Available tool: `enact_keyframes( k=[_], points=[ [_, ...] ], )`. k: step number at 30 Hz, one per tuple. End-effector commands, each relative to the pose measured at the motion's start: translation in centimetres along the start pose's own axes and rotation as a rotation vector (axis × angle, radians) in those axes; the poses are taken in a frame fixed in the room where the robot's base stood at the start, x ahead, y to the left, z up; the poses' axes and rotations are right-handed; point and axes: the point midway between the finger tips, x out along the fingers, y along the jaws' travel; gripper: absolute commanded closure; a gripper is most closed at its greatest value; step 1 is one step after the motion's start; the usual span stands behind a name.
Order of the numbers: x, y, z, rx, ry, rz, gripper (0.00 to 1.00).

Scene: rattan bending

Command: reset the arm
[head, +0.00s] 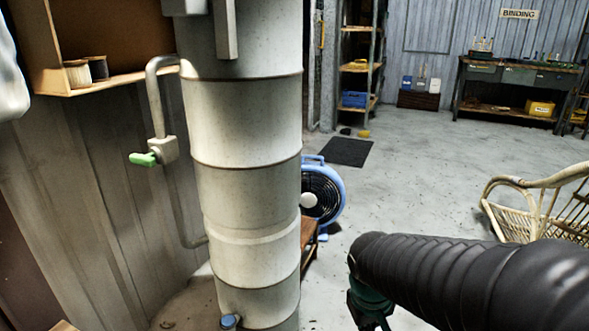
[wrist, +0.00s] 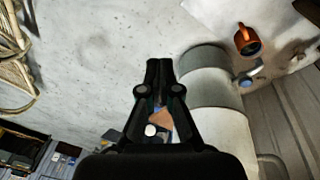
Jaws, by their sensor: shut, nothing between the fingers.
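My gripper (wrist: 159,68) shows in the middle of the wrist view, black, with its fingertips together and nothing between them. In the head view my dark ribbed arm reaches in from the lower right, and the gripper end is mostly out of sight. A tall grey metal cylinder (head: 245,150) stands left of my arm, apart from it. The cylinder also shows in the wrist view (wrist: 215,115), just right of the gripper. A pipe with a green-handled valve (head: 145,159) runs along the cylinder's left side.
A blue fan (head: 322,192) stands behind the cylinder. A rattan chair (head: 545,205) is at the right. A workbench (head: 515,88) under a BINDING sign and a shelf (head: 358,68) stand at the back. An orange container (wrist: 247,40) lies near the cylinder. Open floor (head: 430,165) lies between.

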Motion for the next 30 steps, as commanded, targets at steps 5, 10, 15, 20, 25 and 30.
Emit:
enact_keyframes(
  k=[5, 10, 15, 20, 25, 30],
  points=[
    [-3.9, -0.4, 3.4, 0.111, 0.05, -0.063, 1.0],
    [-7.1, -0.4, 5.3, 0.197, 0.154, -0.097, 1.0],
    [-9.7, 0.5, 6.3, 0.24, 0.263, -0.081, 1.0],
    [-11.2, 1.1, 6.8, 0.263, 0.321, -0.067, 1.0],
    [-11.4, 1.4, 6.9, 0.274, 0.327, -0.061, 1.0],
    [-11.4, 1.3, 6.9, 0.273, 0.327, -0.062, 1.0]
  ],
)
